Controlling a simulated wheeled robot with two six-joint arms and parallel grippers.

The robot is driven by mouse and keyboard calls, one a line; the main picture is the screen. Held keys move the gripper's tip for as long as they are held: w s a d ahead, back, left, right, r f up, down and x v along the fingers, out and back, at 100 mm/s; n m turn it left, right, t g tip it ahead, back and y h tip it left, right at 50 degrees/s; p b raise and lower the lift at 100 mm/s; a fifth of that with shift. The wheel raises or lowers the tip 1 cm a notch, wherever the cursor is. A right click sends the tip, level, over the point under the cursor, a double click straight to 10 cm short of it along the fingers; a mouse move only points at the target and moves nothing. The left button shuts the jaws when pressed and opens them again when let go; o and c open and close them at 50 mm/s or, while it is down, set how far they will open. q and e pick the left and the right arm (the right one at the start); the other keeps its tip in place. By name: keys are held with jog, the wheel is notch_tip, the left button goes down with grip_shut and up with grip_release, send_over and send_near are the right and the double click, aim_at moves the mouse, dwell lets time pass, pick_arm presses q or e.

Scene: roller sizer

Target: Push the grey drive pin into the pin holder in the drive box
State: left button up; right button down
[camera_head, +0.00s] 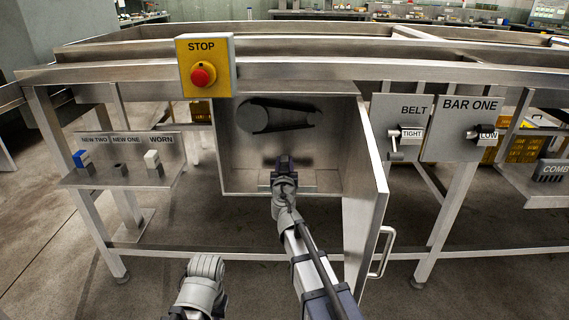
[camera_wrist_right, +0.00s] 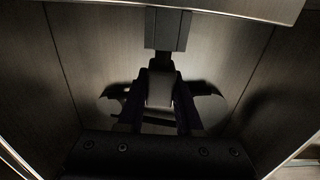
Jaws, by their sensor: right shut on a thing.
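My right gripper (camera_head: 284,163) reaches into the open drive box (camera_head: 232,150), near its floor at the middle. In the right wrist view the gripper (camera_wrist_right: 160,108) is shut on a small grey block, which I take to be the grey drive pin (camera_wrist_right: 160,88). A dark grey block (camera_wrist_right: 167,30), likely the pin holder, shows straight beyond it, with a narrow dark part between them. I cannot tell whether pin and holder touch. In the head view my gripper hides the pin.
The box door (camera_head: 366,190) stands open to the right of my right arm. A dark belt (camera_head: 280,116) is on the box's back wall. A stop button (camera_head: 203,75) is above left. BELT reads TIGHT (camera_head: 411,134).

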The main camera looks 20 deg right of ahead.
jog(key=shift+f+b, duration=0.75)
jog(key=shift+f, duration=0.15)
jog(key=c, duration=0.5)
grip_release()
jog(key=v, duration=0.7)
jog(key=shift+s, duration=0.4)
jog(key=shift+a+r, duration=0.1)
